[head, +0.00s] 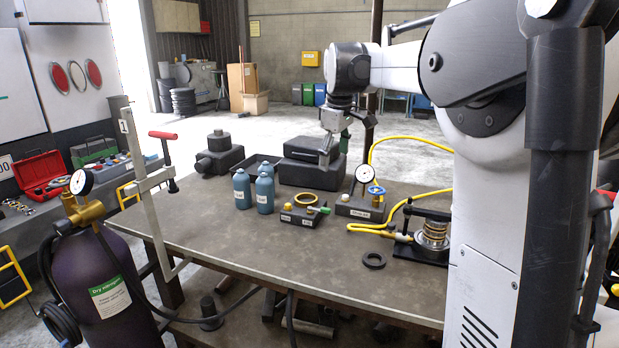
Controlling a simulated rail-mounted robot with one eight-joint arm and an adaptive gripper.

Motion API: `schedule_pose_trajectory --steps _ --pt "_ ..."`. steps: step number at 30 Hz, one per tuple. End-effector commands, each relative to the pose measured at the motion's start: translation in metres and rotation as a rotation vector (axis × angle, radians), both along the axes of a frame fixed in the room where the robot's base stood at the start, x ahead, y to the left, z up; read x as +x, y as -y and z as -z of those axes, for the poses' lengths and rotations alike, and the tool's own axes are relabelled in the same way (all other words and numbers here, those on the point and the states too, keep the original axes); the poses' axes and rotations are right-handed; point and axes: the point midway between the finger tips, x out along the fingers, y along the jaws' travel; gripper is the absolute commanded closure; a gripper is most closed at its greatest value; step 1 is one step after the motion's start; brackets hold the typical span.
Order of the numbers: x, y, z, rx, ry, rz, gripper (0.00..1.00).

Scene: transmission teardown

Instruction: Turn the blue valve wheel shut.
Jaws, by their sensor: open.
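The blue valve wheel (376,190) is small and sits on top of a dark block (352,207) on the workbench. A round white-faced gauge (364,173) stands just behind it, and a yellow hose (400,225) lies beside the block. My gripper (330,152) hangs from the wrist above the bench, left of and behind the wheel, apart from it. It is open and appears empty. Its fingers show small against the black cases, so their gap is hard to see.
Black cases (312,165) sit behind. A black ring (373,260) and a spring fixture (432,240) are at the right.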

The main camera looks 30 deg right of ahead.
Motion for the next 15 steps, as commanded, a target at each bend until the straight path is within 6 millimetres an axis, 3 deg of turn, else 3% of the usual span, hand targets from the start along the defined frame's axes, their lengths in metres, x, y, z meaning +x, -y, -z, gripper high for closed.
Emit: schedule_pose_trajectory --steps 6,15 --pt "0.040 0.069 -0.005 -0.002 -0.076 -0.078 0.30" --pt "0.072 0.161 0.012 0.017 -0.170 -0.196 0.30"
